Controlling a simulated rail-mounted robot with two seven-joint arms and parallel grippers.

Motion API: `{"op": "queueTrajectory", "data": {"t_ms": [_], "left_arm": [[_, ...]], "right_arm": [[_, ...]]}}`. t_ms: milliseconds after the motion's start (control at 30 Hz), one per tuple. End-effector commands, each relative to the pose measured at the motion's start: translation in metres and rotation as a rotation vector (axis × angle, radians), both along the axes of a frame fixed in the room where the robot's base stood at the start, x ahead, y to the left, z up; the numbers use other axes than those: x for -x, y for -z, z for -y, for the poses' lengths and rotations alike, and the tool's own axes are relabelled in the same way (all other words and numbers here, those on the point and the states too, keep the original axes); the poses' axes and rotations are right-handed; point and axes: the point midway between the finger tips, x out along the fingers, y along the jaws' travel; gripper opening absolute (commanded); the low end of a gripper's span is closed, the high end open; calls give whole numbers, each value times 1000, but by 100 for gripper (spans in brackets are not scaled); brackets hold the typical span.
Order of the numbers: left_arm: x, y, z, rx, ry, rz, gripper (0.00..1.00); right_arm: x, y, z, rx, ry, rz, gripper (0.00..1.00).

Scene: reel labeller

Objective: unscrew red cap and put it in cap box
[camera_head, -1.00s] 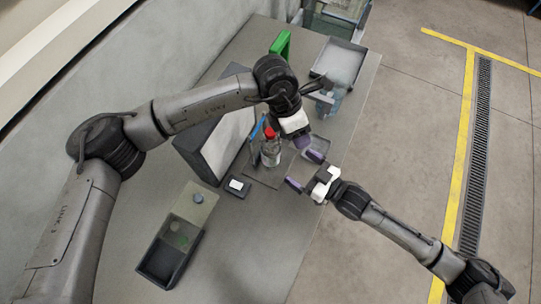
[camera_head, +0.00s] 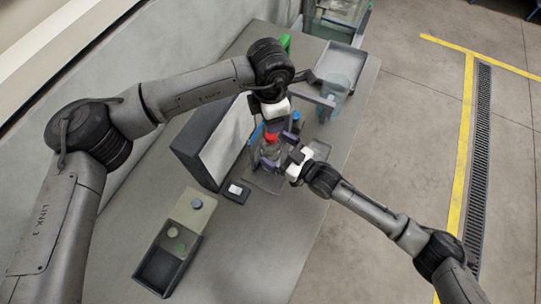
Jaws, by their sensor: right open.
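The red cap (camera_head: 270,137) sits on a clear bottle (camera_head: 270,151) that stands upright on a grey mat in the middle of the bench. My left gripper (camera_head: 274,125) comes down from above, just over the cap; whether its jaws touch the cap is hidden. My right gripper (camera_head: 278,152) is open, its purple fingers reaching in from the right beside the bottle. The fingers partly hide the bottle, and contact cannot be told. A dark open box (camera_head: 154,272) at the lower left, probably the cap box, has a pale panel (camera_head: 200,222) with small round pieces at its far end.
A large dark-framed box with a pale face (camera_head: 223,140) stands left of the bottle. The front bench is clear.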

Motion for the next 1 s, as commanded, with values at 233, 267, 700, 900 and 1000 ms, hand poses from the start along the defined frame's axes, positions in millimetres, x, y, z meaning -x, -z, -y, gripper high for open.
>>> {"op": "queueTrajectory", "data": {"t_ms": [233,267,700,900,1000], "left_arm": [[0,0,0,1,0,-1,52],[0,0,0,1,0,-1,52],[0,0,0,1,0,-1,52],[0,0,0,1,0,-1,52],[0,0,0,1,0,-1,52]], "right_arm": [[-15,0,-20,-1,0,1,98],[-16,0,-21,-1,0,1,98],[-19,0,-25,0,0,0,98],[-19,0,-25,0,0,0,80],[-19,0,-25,0,0,0,71]]}}
